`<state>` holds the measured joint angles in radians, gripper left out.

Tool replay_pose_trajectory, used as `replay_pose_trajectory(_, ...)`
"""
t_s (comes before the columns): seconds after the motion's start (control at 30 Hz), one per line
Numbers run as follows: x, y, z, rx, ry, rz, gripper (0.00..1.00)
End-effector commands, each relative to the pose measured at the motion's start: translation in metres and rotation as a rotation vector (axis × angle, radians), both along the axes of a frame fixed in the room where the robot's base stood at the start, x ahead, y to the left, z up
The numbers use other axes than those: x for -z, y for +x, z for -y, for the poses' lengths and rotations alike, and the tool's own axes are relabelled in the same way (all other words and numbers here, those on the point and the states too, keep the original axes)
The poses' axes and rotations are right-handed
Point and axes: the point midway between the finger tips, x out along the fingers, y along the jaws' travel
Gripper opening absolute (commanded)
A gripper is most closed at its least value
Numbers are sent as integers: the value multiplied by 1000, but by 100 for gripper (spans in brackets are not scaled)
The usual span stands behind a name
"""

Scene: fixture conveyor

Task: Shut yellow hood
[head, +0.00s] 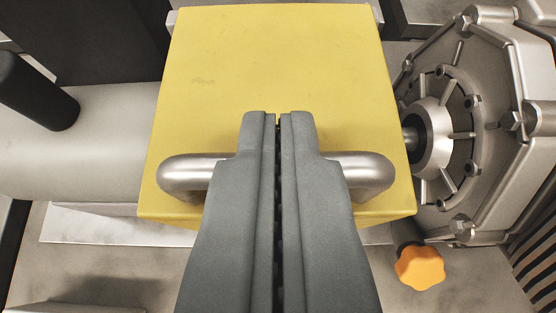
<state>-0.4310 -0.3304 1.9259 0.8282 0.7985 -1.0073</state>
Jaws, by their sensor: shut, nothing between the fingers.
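The yellow hood (280,60) is a box-shaped cover in the middle of the head view. It sits between a pale roller on the left and a metal motor housing on the right. A silver bar handle (185,173) runs across its near part. My gripper (278,118) is in front of the hood, its two grey fingers together with nothing between them. The fingers hide the middle of the handle. I cannot tell whether they touch the handle or the hood.
The grey metal motor housing (500,120) with bolts stands close on the right. An orange knob (420,268) is below it. The pale roller (80,140) and a black cylinder (35,90) are on the left. A flat grey surface (110,275) shows at the lower left.

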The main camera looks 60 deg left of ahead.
Motion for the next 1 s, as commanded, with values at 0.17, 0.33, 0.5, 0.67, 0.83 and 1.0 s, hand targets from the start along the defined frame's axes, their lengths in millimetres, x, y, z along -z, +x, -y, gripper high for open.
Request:
replay_pose_trajectory(0.17,-19,5,-4,2,0,1,0)
replay_pose_trajectory(0.33,-34,6,-3,5,0,-1,0)
replay_pose_trajectory(0.5,-30,-5,17,6,0,-1,0)
replay_pose_trajectory(0.67,-27,-15,36,7,0,0,0)
replay_pose_trajectory(0.83,-24,-26,58,7,0,0,0)
replay_pose_trajectory(1.0,-22,-34,73,6,0,0,0)
